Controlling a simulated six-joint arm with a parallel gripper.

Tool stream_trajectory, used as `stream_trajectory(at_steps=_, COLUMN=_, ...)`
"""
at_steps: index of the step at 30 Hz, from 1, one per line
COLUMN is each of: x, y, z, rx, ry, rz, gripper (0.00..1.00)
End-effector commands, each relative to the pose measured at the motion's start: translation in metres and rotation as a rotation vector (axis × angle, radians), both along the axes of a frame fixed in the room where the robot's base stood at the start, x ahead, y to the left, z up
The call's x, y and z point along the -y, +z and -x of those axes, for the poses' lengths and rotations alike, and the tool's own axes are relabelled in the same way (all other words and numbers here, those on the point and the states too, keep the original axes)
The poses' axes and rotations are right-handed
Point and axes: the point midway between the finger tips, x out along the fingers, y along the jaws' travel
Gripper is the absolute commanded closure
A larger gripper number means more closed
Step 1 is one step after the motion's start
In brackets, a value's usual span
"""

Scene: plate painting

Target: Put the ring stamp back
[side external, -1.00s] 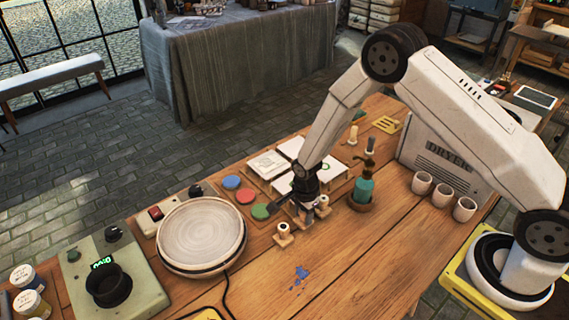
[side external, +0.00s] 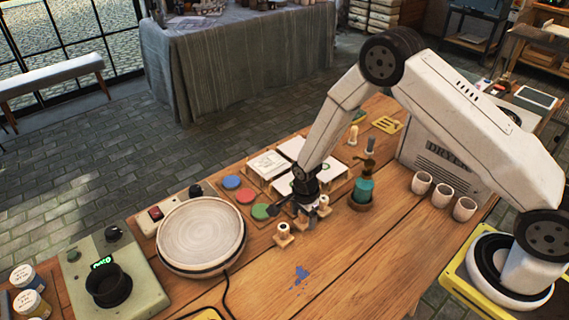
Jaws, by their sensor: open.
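My gripper (side external: 306,215) is open, pointing down low over the small wooden stamp holders in the middle of the table. One stamp with a pale top (side external: 283,230) stands upright in a small wooden holder just left of and in front of my gripper. Another pale-topped stamp (side external: 323,202) stands at its right side. The fingers hide the spot between them, so I cannot tell whether a stamp stands there or touches them. I cannot tell which stamp is the ring stamp.
A round plate (side external: 201,233) sits on a turntable to the left. A teal bottle (side external: 363,188) stands close on the right, with white cups (side external: 443,194) beyond.

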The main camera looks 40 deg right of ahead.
Motion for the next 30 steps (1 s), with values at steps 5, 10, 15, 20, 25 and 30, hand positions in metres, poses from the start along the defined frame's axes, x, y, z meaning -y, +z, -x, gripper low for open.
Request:
stream_trajectory(at_steps=5, x=0.0, y=0.004, z=0.0, rx=0.0, ry=0.0, rz=0.0, gripper=0.19)
stream_trajectory(at_steps=10, x=0.0, y=0.016, z=0.0, rx=0.001, ry=0.0, rz=0.0, gripper=0.19)
stream_trajectory(at_steps=15, x=0.0, y=0.034, z=-0.001, rx=0.003, ry=0.0, rz=0.0, gripper=0.19)
stream_trajectory(at_steps=20, x=0.0, y=0.055, z=0.0, rx=0.003, ry=0.0, rz=0.0, gripper=0.19)
stream_trajectory(at_steps=25, x=0.0, y=0.078, z=-0.001, rx=0.003, ry=0.0, rz=0.0, gripper=0.19)
stream_trajectory(at_steps=30, x=0.0, y=0.099, z=0.0, rx=0.002, ry=0.0, rz=0.0, gripper=0.19)
